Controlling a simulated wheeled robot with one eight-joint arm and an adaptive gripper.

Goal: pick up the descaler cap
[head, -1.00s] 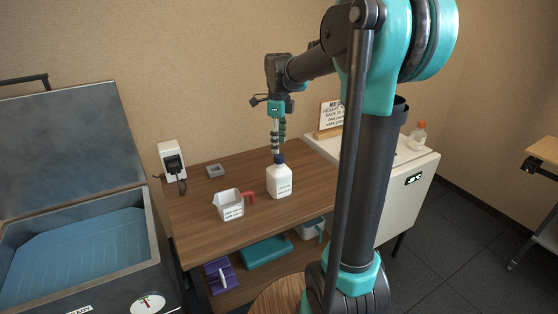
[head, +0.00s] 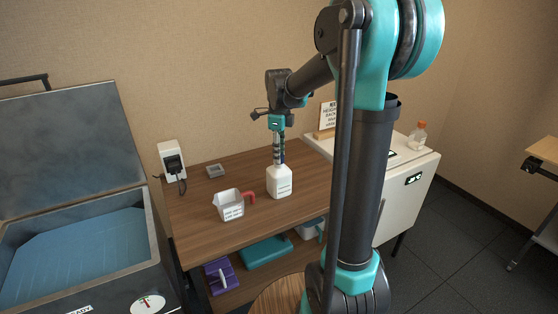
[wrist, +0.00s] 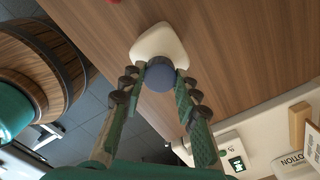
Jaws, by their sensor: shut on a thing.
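The descaler cap is a small dark-blue cap (wrist: 159,78) between my fingertips in the wrist view. The white descaler bottle (head: 279,183) stands upright on the wooden table, directly below my gripper (head: 279,160). In the wrist view its white body (wrist: 160,43) shows behind the cap. My gripper (wrist: 160,70) is shut on the cap, one finger on each side. The cap is at the bottle's mouth; I cannot tell whether it is clear of it. In the head view my fingers mostly hide the cap.
A white carton-like jug with a red handle (head: 231,206) stands left of the bottle. A small grey square dish (head: 215,170) lies farther back. A white cabinet (head: 405,196) on the right bears a sign (head: 327,116) and an orange-capped bottle (head: 417,136). The table's front is clear.

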